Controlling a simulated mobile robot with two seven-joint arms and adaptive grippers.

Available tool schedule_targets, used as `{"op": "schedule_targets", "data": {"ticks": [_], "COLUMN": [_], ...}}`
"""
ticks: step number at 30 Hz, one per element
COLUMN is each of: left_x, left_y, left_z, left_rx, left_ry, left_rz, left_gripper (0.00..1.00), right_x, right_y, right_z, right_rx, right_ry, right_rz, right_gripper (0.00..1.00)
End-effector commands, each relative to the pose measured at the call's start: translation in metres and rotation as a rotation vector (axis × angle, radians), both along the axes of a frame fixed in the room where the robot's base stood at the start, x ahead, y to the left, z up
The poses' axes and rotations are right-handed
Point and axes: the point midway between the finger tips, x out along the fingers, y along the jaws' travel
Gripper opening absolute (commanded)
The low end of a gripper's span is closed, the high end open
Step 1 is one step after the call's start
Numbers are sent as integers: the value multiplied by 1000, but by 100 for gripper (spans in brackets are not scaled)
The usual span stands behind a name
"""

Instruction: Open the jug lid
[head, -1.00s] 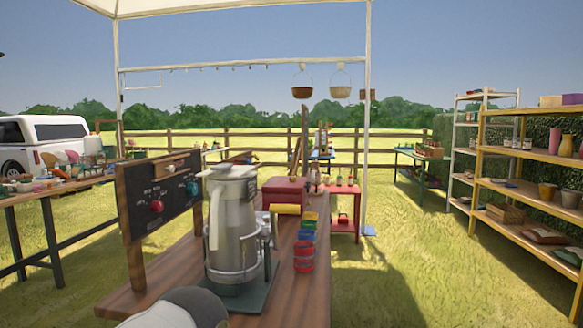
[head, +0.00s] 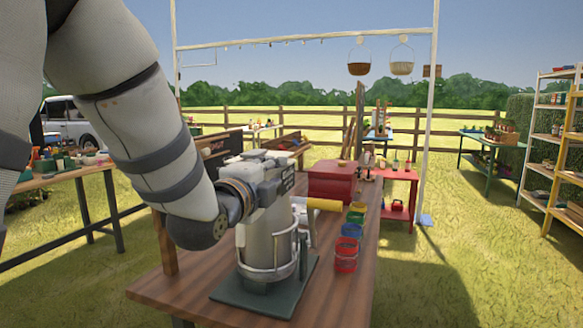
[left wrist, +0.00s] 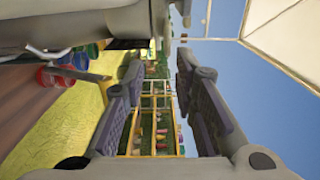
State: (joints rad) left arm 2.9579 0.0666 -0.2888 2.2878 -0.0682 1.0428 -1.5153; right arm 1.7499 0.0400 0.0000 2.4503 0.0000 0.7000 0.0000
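The grey metal jug (head: 268,235) stands upright on a dark green base plate (head: 230,290) on the wooden table. Its top is partly covered by my left arm, so I cannot tell how the lid sits. In the left wrist view a grey rounded body, likely the jug (left wrist: 75,22), fills the upper left edge. My left gripper (left wrist: 160,68) is open, with nothing between its fingers. In the head view its wrist is close against the jug's left side, and its fingers cannot be made out there. My right gripper is in neither view.
The table's front right is clear.

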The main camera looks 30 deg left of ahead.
Motion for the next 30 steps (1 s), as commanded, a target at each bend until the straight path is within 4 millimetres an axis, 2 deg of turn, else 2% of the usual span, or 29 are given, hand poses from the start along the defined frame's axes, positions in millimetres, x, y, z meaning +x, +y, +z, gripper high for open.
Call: {"op": "schedule_targets", "data": {"ticks": [3, 10, 15, 18, 22, 30], "left_x": [16, 39, 80, 97, 108, 110], "left_y": [5, 11, 20, 24, 27, 27], "left_z": [-1, -1, -2, -2, -1, -1], "left_rx": [-16, -22, -9, -8, -8, -7], "left_ry": [-2, -2, 2, 3, 2, 2], "left_rz": [2, 3, 3, 2, 2, 1], "left_gripper": [26, 26, 26, 26, 26, 26], "right_x": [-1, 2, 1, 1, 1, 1], "right_y": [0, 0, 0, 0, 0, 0], "right_z": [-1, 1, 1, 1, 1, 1], "right_rx": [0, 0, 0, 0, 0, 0], "right_ry": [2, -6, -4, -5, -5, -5], "right_rz": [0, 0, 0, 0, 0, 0], "right_gripper": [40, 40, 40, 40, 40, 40]}}
